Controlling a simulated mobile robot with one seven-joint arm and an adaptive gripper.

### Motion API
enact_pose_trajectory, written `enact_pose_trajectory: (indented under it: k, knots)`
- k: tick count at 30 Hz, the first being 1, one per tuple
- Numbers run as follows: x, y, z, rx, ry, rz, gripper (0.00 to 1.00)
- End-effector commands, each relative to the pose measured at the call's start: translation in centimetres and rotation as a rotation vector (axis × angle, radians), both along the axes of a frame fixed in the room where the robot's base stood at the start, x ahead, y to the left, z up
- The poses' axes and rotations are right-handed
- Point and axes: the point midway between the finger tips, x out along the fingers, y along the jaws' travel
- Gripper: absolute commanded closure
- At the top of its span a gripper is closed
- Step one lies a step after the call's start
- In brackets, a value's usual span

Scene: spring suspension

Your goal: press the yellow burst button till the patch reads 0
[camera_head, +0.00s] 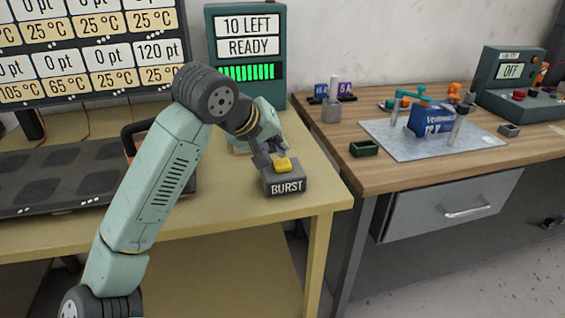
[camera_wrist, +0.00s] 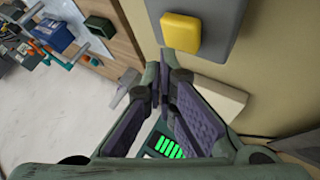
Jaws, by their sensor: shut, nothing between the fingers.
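The yellow burst button (camera_head: 283,164) sits on top of a dark grey box labelled BURST (camera_head: 288,186) near the front right of the yellow table. In the wrist view the yellow button (camera_wrist: 181,33) is at the top, just beyond the fingertips. My gripper (camera_head: 262,156) is beside the box, at its left and rear; its fingers are partly hidden by the arm in the head view. In the wrist view my gripper (camera_wrist: 165,70) has its fingertips together, with nothing held. I cannot tell whether they touch the box. The display panel (camera_head: 250,35) reads "10 LEFT" and "READY" above a green bar.
A board of readings (camera_head: 85,50) stands at the back left, above a dark flat plate (camera_head: 60,190). A wooden bench (camera_head: 410,175) to the right holds a blue box (camera_head: 432,118), a green tray (camera_head: 364,149) and a panel reading OFF (camera_head: 511,75). The table front is clear.

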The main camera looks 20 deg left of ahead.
Motion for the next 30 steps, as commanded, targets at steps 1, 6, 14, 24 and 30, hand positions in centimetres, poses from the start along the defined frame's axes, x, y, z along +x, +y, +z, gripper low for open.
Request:
enact_pose_trajectory:
  k: [1, 6, 14, 24, 30]
  knots:
    - [0.0, 0.02, -0.21, 0.0, 0.0, 0.0, 1.0]
    - [0.0, 0.04, -0.72, 0.001, 0.0, 0.001, 1.0]
    - [0.0, 0.04, -0.84, 0.0, 0.001, 0.001, 1.0]
    - [0.0, 0.02, -0.89, 0.0, 0.0, 0.0, 1.0]
    - [0.0, 0.02, -1.09, -0.001, 0.0, 0.001, 1.0]
